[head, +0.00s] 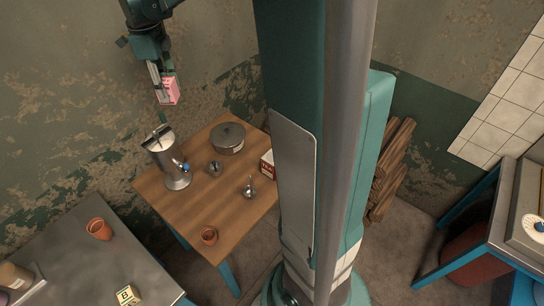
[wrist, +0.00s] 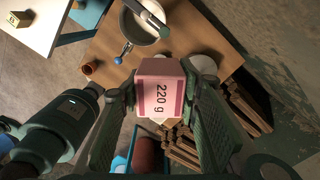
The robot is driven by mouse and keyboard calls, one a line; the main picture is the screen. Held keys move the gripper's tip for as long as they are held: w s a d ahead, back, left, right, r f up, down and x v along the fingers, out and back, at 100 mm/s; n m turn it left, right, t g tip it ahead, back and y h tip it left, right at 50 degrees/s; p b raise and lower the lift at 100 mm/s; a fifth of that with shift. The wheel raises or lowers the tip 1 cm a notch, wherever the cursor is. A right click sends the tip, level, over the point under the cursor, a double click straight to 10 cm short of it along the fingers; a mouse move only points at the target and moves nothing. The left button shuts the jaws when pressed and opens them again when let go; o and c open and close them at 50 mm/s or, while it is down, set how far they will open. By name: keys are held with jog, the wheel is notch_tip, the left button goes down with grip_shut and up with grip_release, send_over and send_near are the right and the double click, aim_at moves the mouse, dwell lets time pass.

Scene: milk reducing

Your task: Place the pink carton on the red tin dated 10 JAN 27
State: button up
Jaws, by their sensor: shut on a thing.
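The pink carton (head: 170,91), marked "220 g" in the wrist view (wrist: 161,97), is held in the air between the fingers of my gripper (head: 162,88), above and behind the wooden table. Both fingers, on its left and right sides, show in the wrist view. A red and white box-like thing (head: 267,165) stands at the table's right edge, partly hidden by my column. I cannot read its label, nor tell whether it is the red tin. No date "10 JAN 27" is readable in either view.
A grey table (head: 90,270) stands at the lower left. Logs (head: 393,165) lean at the wall.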

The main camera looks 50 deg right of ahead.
jog(key=s+d+m+p, duration=0.1)
jog(key=s+d+m, duration=0.3)
jog(key=s+d, duration=0.85)
jog(key=m+p, duration=0.2)
jog(key=m, duration=0.2)
send_over(272, 157)
jog(key=f, duration=0.2)
notch_tip(272, 157, down, 17)
jog(key=shift+f, duration=0.2)
jog(key=shift+d, duration=0.1)
jog(key=shift+f, duration=2.9)
jog(key=shift+f, duration=2.1)
jog(key=shift+f+b, duration=0.15)
jog(key=shift+b, duration=0.3)
